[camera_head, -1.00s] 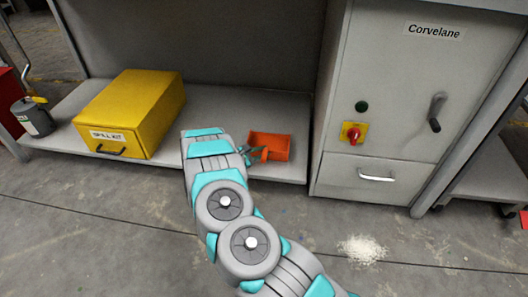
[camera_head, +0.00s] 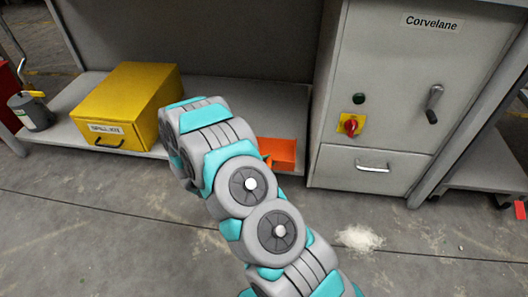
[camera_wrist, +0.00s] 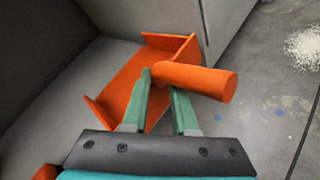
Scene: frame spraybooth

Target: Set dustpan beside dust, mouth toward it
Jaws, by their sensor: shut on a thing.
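The orange dustpan (camera_head: 281,152) is at the front edge of the low grey shelf in the head view, partly hidden by my arm. In the wrist view the dustpan (camera_wrist: 128,82) shows its tray and its round handle (camera_wrist: 205,82). My gripper (camera_wrist: 160,82) is shut on the handle, with green fingers on either side of it. In the head view my gripper is hidden behind my arm. The pale dust pile (camera_head: 358,238) lies on the concrete floor, right of and in front of the dustpan. It also shows at the right in the wrist view (camera_wrist: 305,47).
A yellow spill kit box (camera_head: 125,105) stands on the shelf (camera_head: 225,95) to the left. A grey cabinet (camera_head: 385,90) with a drawer rises right of the dustpan. A grey can (camera_head: 32,112) is at far left. Floor around the dust is clear.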

